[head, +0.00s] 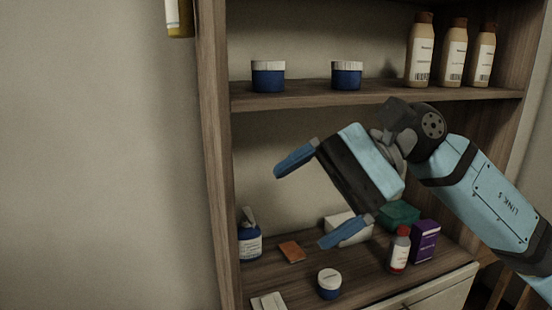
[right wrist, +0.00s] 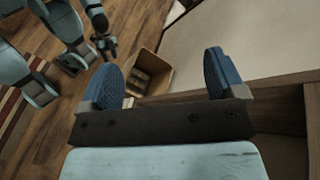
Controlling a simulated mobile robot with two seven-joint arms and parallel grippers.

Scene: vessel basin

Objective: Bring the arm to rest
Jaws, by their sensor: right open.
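My right gripper (head: 308,200) is raised in front of the wooden shelf unit, its arm coming in from the right. Its two blue fingers are wide apart with nothing between them. In the right wrist view the same open fingers (right wrist: 168,78) point toward the floor area and a wooden box. My left gripper does not show in the head view; in the right wrist view a dark gripper (right wrist: 106,42) on another light blue arm of mine shows small at the upper left, and its jaw state is unclear.
The upper shelf (head: 380,96) holds two blue jars (head: 268,78) and several tan bottles (head: 453,52). The lower surface holds a blue pump bottle (head: 249,243), a blue jar (head: 329,284), a red-capped bottle (head: 400,250) and a purple box (head: 425,242). An open wooden box (right wrist: 150,75) stands on the floor.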

